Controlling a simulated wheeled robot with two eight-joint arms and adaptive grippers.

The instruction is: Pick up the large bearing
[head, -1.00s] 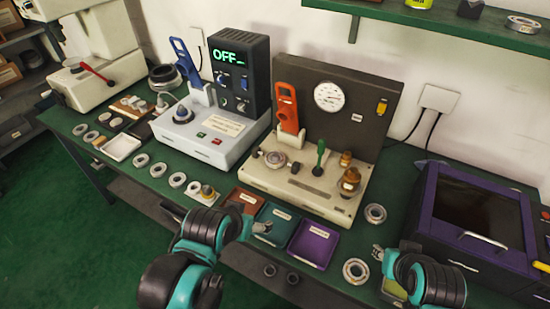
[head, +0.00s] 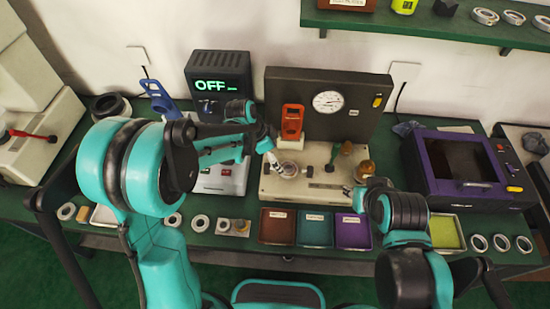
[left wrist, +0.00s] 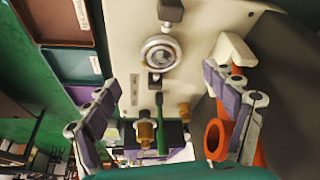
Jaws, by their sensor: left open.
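A silver bearing ring (head: 289,169) sits in a holder on the beige base of the gauge stand (head: 325,192). In the left wrist view the same ring (left wrist: 161,53) lies ahead, with dark blocks on two sides of it. My left gripper (head: 270,152) is beside and above the ring, close to the red-orange handle (head: 292,122).
Brown, teal (head: 315,229) and purple trays stand in front of the stand. Several smaller rings lie along the front left edge, others (head: 478,243) at the right. A dark ring (head: 110,107) is at the back left. A purple-framed box (head: 470,165) stands right.

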